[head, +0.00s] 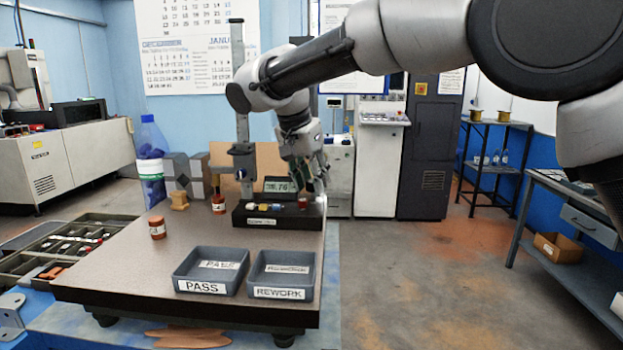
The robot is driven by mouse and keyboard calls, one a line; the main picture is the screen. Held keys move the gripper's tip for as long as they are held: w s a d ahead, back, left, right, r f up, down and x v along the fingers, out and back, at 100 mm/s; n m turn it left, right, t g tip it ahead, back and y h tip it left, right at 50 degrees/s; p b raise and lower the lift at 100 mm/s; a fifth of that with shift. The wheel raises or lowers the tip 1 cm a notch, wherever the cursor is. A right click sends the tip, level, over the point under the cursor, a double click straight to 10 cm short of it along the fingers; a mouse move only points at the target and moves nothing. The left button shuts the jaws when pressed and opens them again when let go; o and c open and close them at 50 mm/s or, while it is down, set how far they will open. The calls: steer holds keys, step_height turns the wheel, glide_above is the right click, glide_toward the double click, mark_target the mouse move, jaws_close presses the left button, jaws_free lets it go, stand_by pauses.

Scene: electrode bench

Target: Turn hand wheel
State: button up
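A measuring stand with a tall grey column (237,90) and a dark carriage (243,156) stands at the back of the granite plate. I cannot make out a hand wheel on it for certain; my arm and gripper cover part of this area. My gripper (316,182) points down just right of the stand, over the right end of its black base (258,215). The fingers are small and dark, and I cannot tell whether they are open or touch anything. A digital display (279,185) shows beside the gripper, partly covered.
The granite plate (130,262) carries a PASS tray (208,272) and a REWORK tray (282,274) at the front, both without parts. A brown cylinder (157,228) and another (218,204) stand on it. A parts case (75,245) lies left.

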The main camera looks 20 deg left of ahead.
steer(key=shift+o, duration=0.8)
steer(key=v, duration=0.8)
